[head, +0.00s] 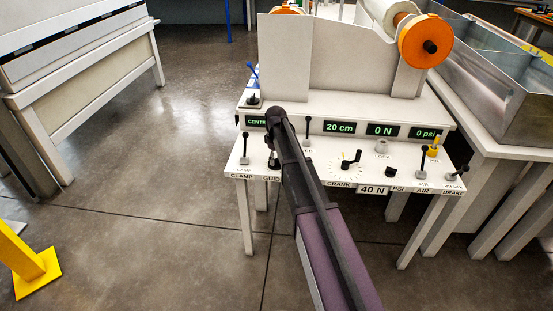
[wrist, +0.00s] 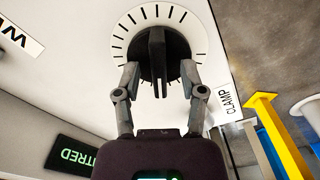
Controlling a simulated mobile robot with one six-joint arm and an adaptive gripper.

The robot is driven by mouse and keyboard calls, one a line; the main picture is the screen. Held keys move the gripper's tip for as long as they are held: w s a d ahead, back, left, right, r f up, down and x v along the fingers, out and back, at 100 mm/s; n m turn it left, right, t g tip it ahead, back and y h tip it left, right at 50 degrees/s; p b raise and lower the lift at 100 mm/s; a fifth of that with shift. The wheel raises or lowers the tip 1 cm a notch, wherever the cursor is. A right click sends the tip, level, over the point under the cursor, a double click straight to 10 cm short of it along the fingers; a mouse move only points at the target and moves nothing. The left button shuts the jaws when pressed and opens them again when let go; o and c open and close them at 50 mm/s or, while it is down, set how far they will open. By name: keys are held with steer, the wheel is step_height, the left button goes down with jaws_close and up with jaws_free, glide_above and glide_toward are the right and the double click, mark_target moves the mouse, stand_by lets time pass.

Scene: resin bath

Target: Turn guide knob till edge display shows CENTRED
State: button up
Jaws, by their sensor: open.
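The guide knob (wrist: 152,42) is a round black knob with a raised grip bar, set in a white dial with black tick marks in the wrist view. My gripper (wrist: 159,72) is open, with one finger on each side of the knob's near part; I cannot tell whether they touch it. The edge display (head: 256,121) shows green "CENTR" in the head view, its right end hidden by my arm.
The panel also bears a CLAMP lever (head: 245,148), a crank dial (head: 347,164), AIR (head: 422,166) and BRAKE (head: 455,175) levers, and displays reading 20 cm, 0 N and 0 psi. An orange-ended roll (head: 425,41) sits above. Open floor lies left of the machine.

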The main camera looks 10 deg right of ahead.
mark_target(276, 159)
steer(key=shift+m, duration=0.4)
steer(key=m, duration=1.1)
steer(key=shift+r+p, duration=0.45)
steer(key=shift+r, duration=0.05)
step_height(276, 159, up, 13)
steer(key=p, duration=1.3)
steer(key=s+r+n+p, duration=0.1)
steer(key=s+r+p, duration=0.2)
steer(key=s, duration=0.9)
steer(key=s+r+n+p, duration=0.1)
steer(key=s+r+p, duration=0.2)
steer(key=s, duration=1)
steer(key=shift+s+r+n, duration=0.2)
steer(key=shift+r+n, duration=0.05)
steer(key=shift+n, duration=0.15)
